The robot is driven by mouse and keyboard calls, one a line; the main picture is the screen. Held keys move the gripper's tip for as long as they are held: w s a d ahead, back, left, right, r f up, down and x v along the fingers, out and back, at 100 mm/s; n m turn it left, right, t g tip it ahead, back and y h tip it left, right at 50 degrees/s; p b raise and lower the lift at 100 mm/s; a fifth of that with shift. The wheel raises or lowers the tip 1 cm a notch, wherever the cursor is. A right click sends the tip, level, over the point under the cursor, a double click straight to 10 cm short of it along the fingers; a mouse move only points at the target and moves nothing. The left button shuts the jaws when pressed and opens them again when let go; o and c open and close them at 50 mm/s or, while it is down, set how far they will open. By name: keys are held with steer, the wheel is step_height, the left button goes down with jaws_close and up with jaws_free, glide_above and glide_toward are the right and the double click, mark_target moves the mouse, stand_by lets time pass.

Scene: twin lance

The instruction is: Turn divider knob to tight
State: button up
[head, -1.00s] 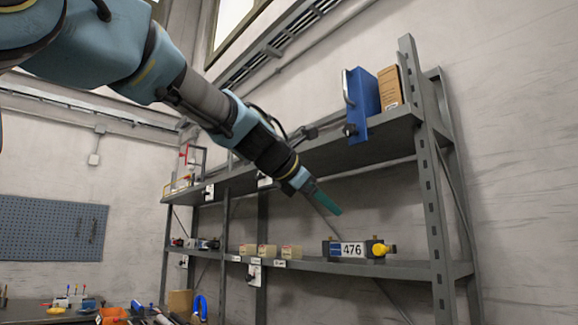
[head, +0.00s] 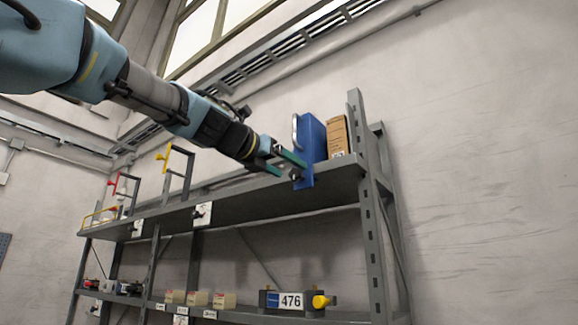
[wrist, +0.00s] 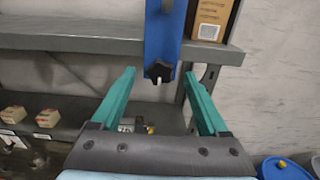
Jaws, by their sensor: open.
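The blue divider (head: 311,140) stands upright on the upper shelf, with its lower part hanging over the front edge. Its black star-shaped knob (wrist: 158,71) is low on the front face, with a small white mark pointing down in the wrist view. In the head view the knob (head: 297,175) is partly hidden by a finger. My gripper (head: 291,166) is open, its green fingers pointing at the divider's lower front. In the wrist view the knob appears between the fingertips of my gripper (wrist: 159,74). I see no finger clearly touching it; the remaining gap is hard to judge.
A brown box (head: 338,137) stands right of the divider. The lower shelf holds a block labelled 476 (head: 290,301) and several beige boxes (head: 197,298). A blue drum (wrist: 284,168) is at lower right.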

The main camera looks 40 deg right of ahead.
steer(key=shift+x, duration=0.95)
jaws_close()
